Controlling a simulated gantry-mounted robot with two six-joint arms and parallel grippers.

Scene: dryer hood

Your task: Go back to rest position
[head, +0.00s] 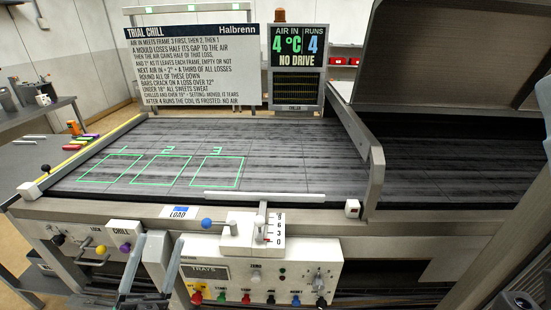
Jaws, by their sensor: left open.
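My left gripper (149,242) is low in the head view, left of centre. Its two grey fingers point up and stand apart with nothing between them. It is in front of the machine's front panel, near a purple knob (125,247) and a yellow knob (101,250) on the left panel. Whether it touches the panel cannot be told. I cannot make out my right gripper in the view.
The dark belt (290,160) carries three empty green frames (158,170). A hood (450,50) covers its right side. A lever with a blue ball (206,223) and a trays panel (255,270) are at the front. A side table (30,120) stands left.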

